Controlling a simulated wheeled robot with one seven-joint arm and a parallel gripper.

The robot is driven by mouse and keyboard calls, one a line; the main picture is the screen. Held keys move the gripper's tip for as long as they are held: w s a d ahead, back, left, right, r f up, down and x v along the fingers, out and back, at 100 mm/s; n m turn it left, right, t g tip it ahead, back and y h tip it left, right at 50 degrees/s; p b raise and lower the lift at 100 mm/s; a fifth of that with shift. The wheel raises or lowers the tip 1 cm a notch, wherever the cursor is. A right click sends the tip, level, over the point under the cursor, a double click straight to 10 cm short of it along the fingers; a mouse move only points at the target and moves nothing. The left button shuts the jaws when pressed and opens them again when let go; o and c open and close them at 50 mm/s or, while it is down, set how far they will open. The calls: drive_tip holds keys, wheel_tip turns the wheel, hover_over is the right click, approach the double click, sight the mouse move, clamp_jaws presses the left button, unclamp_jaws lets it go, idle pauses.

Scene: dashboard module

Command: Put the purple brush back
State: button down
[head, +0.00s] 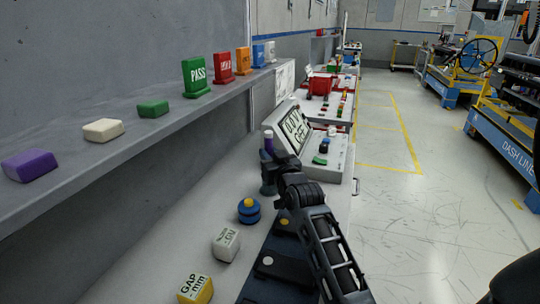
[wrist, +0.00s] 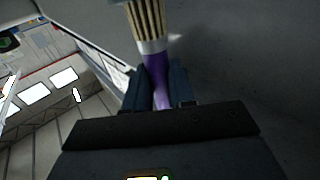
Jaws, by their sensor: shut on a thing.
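The purple brush (wrist: 156,68) is between my two fingers (wrist: 160,88) in the wrist view. Its purple handle is gripped, with a pale collar and tan bristles pointing away from the gripper; the bristle tips are cut off by the frame's top edge. In the head view my gripper (head: 268,170) is above the grey bench, in front of the grey display unit. A small purple and pale part of the brush (head: 268,142) shows above the fingers. The rest is hidden by the gripper.
A purple block (head: 30,165), a cream block (head: 103,130) and a green block (head: 153,109) lie on the left shelf, near a green PASS sign (head: 196,77).

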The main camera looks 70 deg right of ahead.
drive_tip(key=c, duration=1.3)
unclamp_jaws()
drive_tip(key=shift+f, duration=0.9)
drive_tip(key=o, duration=0.4)
drive_tip(key=shift+r, duration=0.25)
drive_tip(key=shift+o, duration=0.2)
drive_tip(key=shift+r, duration=0.1)
